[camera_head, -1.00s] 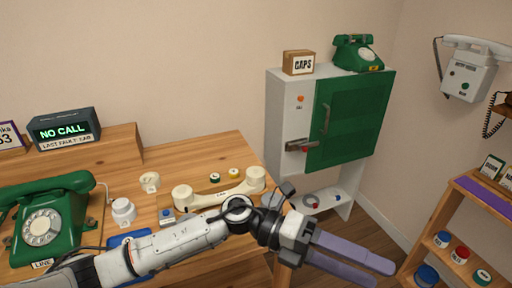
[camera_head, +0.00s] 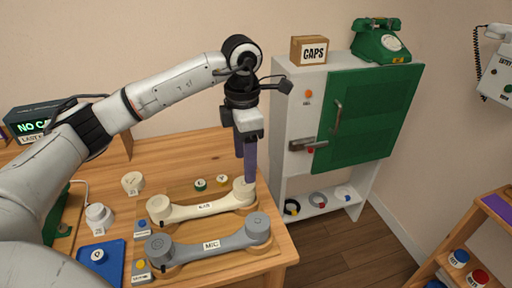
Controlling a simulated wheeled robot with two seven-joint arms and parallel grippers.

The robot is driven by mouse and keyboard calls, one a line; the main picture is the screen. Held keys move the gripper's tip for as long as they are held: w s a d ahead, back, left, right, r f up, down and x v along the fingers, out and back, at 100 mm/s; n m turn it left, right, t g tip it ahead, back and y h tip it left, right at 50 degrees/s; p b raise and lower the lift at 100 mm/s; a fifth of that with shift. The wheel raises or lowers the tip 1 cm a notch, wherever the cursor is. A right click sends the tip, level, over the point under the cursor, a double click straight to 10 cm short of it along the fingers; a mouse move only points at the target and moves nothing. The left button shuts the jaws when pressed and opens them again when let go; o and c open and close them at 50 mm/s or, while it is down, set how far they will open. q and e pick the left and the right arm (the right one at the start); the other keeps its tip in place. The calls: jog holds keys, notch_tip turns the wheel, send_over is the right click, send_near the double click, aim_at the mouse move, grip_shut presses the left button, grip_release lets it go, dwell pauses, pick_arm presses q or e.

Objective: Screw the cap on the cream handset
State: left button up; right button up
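The cream handset (camera_head: 200,209), labelled EAR, lies on the wooden table on a board, with a round end at the left and another at the right. My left gripper (camera_head: 246,170) points straight down at the handset's right end, its purple fingers apart with nothing visible between them. The front finger overlaps that end in the picture, so I cannot tell if it touches. A cream round cap-like piece (camera_head: 132,183) stands on the table behind and left of the handset. My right gripper is not in view.
A grey handset (camera_head: 210,243) labelled MIC lies in front. A white jar-like piece (camera_head: 99,216) and a blue tray (camera_head: 113,267) are at left. A cabinet (camera_head: 303,115) with a green door stands right of the table.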

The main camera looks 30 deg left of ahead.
aim_at(244, 183)
pick_arm(q)
jog(key=shift+s+f+b, duration=0.45)
jog(key=shift+f+b, duration=0.15)
jog(key=shift+f, duration=0.2)
notch_tip(244, 183, down, 2)
jog(key=shift+f+b, duration=0.25)
jog(key=shift+b, duration=0.6)
jog(key=shift+f+b, duration=0.4)
jog(key=shift+f, duration=0.45)
jog(key=shift+w, duration=0.1)
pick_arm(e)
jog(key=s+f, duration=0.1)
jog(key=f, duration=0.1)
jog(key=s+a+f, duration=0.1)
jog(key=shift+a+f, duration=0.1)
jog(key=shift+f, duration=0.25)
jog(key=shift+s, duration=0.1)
